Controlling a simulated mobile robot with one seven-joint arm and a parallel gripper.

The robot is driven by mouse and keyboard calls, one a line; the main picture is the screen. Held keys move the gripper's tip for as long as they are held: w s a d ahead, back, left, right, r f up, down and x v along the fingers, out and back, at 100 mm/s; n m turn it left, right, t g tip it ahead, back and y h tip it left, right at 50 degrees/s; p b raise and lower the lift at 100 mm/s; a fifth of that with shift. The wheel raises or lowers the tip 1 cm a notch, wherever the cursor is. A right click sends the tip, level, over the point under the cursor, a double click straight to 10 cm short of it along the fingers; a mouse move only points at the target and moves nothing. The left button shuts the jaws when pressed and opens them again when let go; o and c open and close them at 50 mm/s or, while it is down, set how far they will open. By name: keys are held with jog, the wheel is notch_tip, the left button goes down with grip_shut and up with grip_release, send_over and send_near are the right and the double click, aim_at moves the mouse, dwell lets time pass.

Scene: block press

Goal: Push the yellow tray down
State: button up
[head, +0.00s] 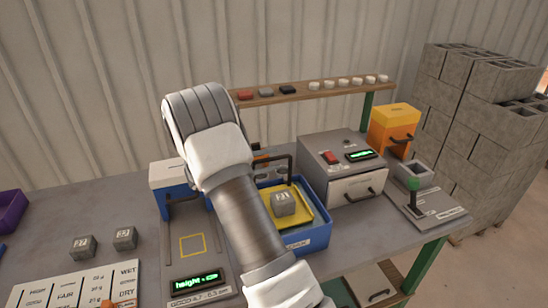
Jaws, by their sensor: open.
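The yellow tray (304,207) sits in a blue box (316,238) at the middle of the bench, right of my arm. A grey block (284,202) with dark lettering rests on the tray. A black bar handle (290,163) rises at the back of the tray. My arm crosses the view from the bottom and covers the tray's left side. My gripper's fingertips cannot be made out; they are hidden behind my arm or out of view. Whether anything of mine touches the tray cannot be seen.
A measuring station with a green height display (195,283) stands left of my arm. Two loose grey blocks (124,238) lie further left. A grey machine with a drawer (356,188) stands close right. Behind is a narrow shelf (300,91).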

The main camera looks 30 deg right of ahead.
jog(key=shift+d+f, duration=0.15)
jog(key=shift+d, duration=0.55)
grip_shut()
dwell(1.0)
